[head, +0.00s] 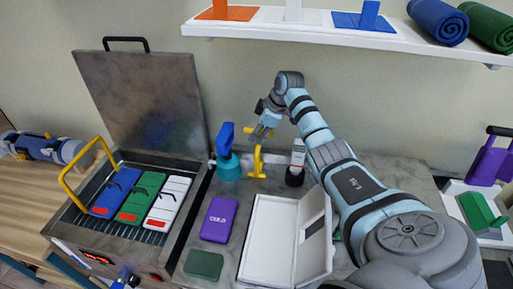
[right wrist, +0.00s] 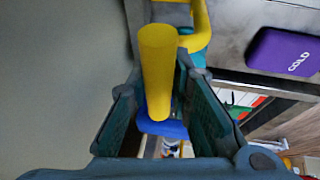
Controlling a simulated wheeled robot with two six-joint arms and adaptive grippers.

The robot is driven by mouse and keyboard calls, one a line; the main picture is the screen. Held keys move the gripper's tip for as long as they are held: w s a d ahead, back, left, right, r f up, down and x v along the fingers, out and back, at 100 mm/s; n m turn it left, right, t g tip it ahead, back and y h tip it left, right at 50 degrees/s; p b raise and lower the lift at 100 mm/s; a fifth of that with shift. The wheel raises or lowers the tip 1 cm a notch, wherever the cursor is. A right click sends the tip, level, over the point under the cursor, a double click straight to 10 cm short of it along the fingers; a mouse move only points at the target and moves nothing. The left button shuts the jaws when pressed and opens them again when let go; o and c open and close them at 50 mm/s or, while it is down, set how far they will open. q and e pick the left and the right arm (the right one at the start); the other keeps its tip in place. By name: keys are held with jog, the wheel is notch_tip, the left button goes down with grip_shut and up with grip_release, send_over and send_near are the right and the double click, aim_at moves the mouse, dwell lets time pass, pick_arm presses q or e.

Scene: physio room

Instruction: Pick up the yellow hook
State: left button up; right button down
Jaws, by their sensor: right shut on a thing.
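The yellow hook (head: 257,162) stands upright on the grey worktop in the head view, beside a teal-based blue item. My right gripper (head: 264,131) is at its upper part, with the arm reaching in from the right. In the right wrist view, the yellow shaft (right wrist: 158,70) lies between the two fingers of my right gripper (right wrist: 160,110), which is shut on it. Whether the hook's base touches the worktop is unclear. My left gripper is not in view.
An open metal box (head: 205,190) holds blue, green and white packs. A blue item with a teal base (head: 228,165) stands left of the hook, and a white bottle (head: 298,152) right. A purple COLD pack (head: 219,220) and white open case (head: 266,235) lie in front. A shelf (head: 340,38) hangs above.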

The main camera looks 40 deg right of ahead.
jog(key=shift+w+r, duration=0.1)
jog(key=shift+r, duration=0.05)
jog(key=shift+a+r, duration=0.1)
jog(key=shift+r, duration=0.15)
notch_tip(320, 180, up, 6)
jog(key=shift+b, duration=0.3)
jog(key=s+a+p, duration=0.3)
jog(key=s+a, duration=0.9)
jog(key=a, duration=0.3)
jog(key=shift+s+a, duration=0.15)
jog(key=shift+s, duration=0.1)
